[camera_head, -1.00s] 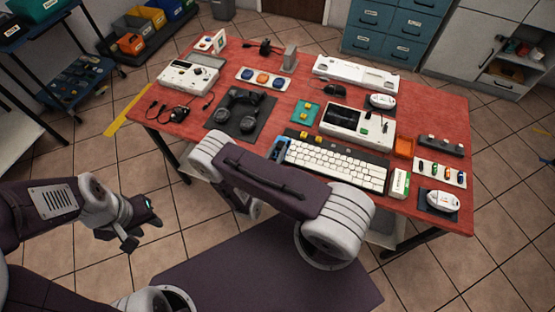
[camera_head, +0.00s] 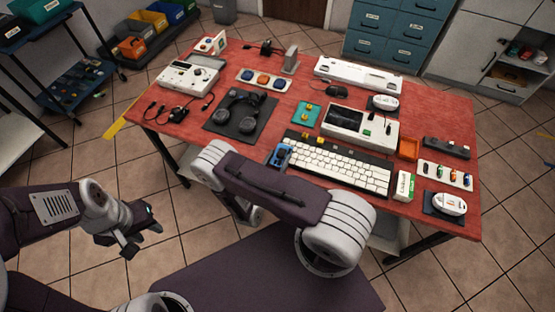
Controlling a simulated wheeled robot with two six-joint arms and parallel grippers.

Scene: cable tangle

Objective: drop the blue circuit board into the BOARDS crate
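A small flat teal-blue board (camera_head: 306,114) with yellow parts lies on the red table behind the keyboard. A smaller blue item (camera_head: 279,155) lies at the table's front edge, left of the keyboard; my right arm passes close in front of it. I cannot tell for certain which is the blue circuit board. My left gripper (camera_head: 143,233) is open and empty, over the floor left of the table. My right gripper (camera_head: 245,212) is low by the table's front edge, mostly hidden behind my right arm. Labelled crates stand at the upper left; I cannot read which says BOARDS.
The red table (camera_head: 430,105) also holds a keyboard (camera_head: 338,166), headphones (camera_head: 240,115) on a dark mat, mice and several devices.

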